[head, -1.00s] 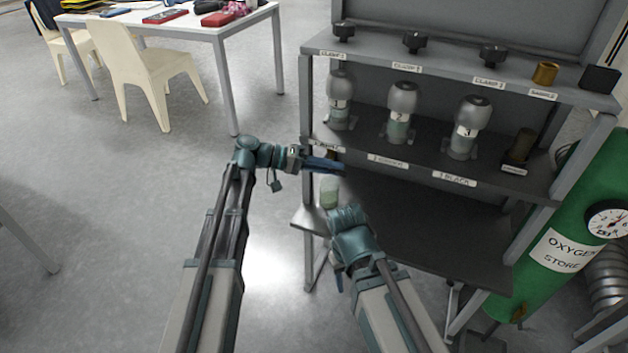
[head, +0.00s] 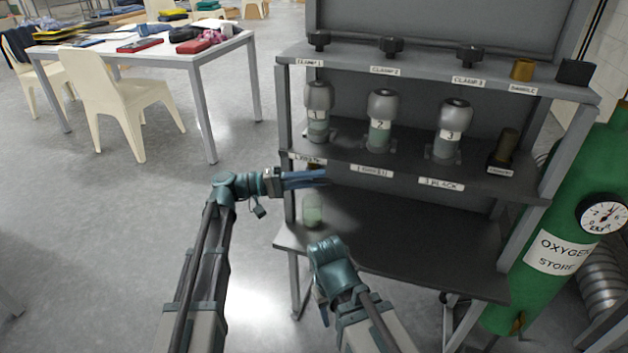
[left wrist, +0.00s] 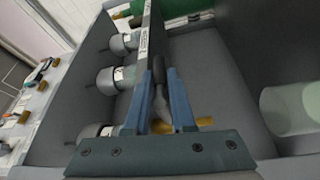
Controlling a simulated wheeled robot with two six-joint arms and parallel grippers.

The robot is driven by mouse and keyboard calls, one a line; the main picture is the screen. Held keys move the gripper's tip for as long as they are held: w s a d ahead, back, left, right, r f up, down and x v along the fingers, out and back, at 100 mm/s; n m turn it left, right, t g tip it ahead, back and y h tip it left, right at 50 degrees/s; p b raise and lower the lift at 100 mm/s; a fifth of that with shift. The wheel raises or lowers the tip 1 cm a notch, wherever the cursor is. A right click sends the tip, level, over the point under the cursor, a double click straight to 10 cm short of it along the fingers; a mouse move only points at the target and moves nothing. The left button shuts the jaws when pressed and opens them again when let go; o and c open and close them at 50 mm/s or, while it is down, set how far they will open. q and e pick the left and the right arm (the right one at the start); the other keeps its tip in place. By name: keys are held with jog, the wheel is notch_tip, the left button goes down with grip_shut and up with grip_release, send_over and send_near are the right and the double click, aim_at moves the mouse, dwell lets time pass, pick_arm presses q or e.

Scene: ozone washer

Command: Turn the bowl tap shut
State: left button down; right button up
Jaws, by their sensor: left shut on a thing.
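The bowl tap shows in the left wrist view as a dark lever (left wrist: 159,72) with a paler stem and a brass part (left wrist: 188,124) beside it. My left gripper (left wrist: 157,95) has its two blue fingers closed on the lever. In the head view my left gripper (head: 322,178) lies level under the left end of the middle shelf, and the tap there is mostly hidden. A pale green glass vessel (head: 313,213) stands below it on the lower shelf. My right gripper (head: 322,305) hangs in front of the rack, fingers downward; their opening is unclear.
The grey rack holds three numbered valves (head: 380,120) on its middle shelf and black knobs (head: 391,46) on top. A green oxygen cylinder (head: 570,225) stands at right. The lower shelf (head: 420,233) is mostly bare. A table and chair (head: 110,100) stand behind left.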

pick_arm(q)
jog(key=c, duration=0.8)
grip_release()
jog(key=shift+o, duration=0.2)
jog(key=shift+a, duration=0.1)
jog(key=a+f+b, duration=0.1)
jog(key=a, duration=1.2)
jog(key=shift+s+a, duration=0.25)
jog(key=shift+a, duration=0.05)
jog(key=shift+f, duration=0.15)
